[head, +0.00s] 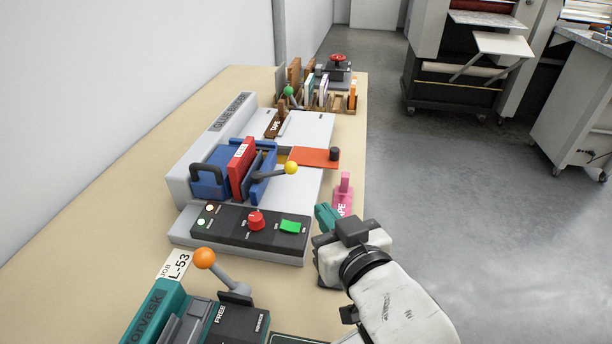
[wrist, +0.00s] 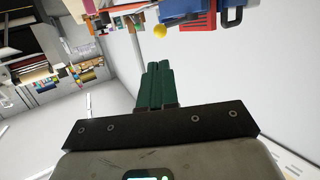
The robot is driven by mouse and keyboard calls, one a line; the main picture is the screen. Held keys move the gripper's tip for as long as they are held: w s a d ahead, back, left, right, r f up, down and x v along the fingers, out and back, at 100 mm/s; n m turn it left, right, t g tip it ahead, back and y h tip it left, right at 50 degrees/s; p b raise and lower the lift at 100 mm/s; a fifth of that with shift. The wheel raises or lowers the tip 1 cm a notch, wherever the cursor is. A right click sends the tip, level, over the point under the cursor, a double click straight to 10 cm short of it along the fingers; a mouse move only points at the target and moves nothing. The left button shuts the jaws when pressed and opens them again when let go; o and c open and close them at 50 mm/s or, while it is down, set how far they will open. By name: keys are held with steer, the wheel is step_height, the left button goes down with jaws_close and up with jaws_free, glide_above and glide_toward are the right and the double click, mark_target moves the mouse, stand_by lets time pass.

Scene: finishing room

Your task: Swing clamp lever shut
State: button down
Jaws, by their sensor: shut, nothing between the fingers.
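A lever with a yellow ball (head: 291,168) sticks out to the right from a blue clamp (head: 262,180) that grips beside a red block (head: 241,168) on a grey machine. The yellow ball (wrist: 160,31) also shows in the wrist view, beyond my fingers. A second lever with an orange ball (head: 205,258) stands tilted on a teal device (head: 160,312) at the front, by a plate marked FREE. My gripper (head: 327,217) is shut and empty, with its green fingers together (wrist: 158,84). It is right of the machine's control panel, apart from both levers.
The control panel (head: 250,236) has a red knob and green switch. A pink tape holder (head: 344,192) stands near my gripper at the bench's right edge. An orange plate (head: 312,157) lies behind the yellow ball. A rack of upright pieces (head: 318,95) stands at the back.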

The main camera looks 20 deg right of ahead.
mark_target(293, 172)
steer(key=x, duration=1.4)
steer(key=shift+f, duration=0.1)
